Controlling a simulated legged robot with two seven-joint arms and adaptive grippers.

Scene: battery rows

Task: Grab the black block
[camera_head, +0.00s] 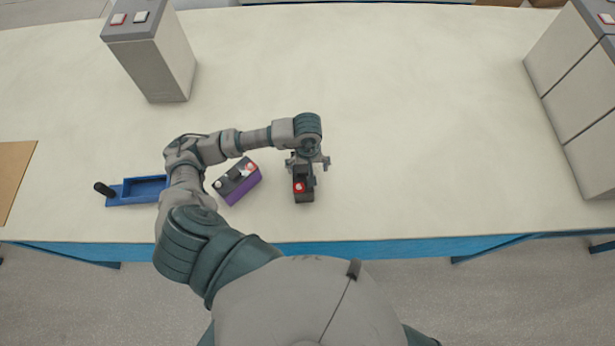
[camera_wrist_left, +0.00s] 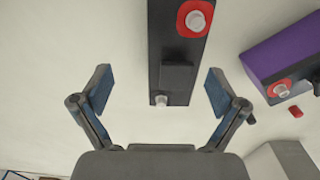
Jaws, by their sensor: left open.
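The black block (camera_head: 304,195) lies on the pale table near its front edge, with a red-ringed terminal on top. My left gripper (camera_head: 308,164) is over its far end and hides part of it. In the left wrist view the black block (camera_wrist_left: 178,60) runs up the picture, its near end between the two spread fingers of my left gripper (camera_wrist_left: 159,92). A gap shows on each side, so the fingers are open and not touching it. My right gripper is not in view.
A purple block with a dark top (camera_head: 240,183) lies to the left, also in the left wrist view (camera_wrist_left: 285,50). A blue tray (camera_head: 119,194) with a black knob is farther left. Grey boxes stand at back left (camera_head: 150,55) and right (camera_head: 575,90). The table's middle right is clear.

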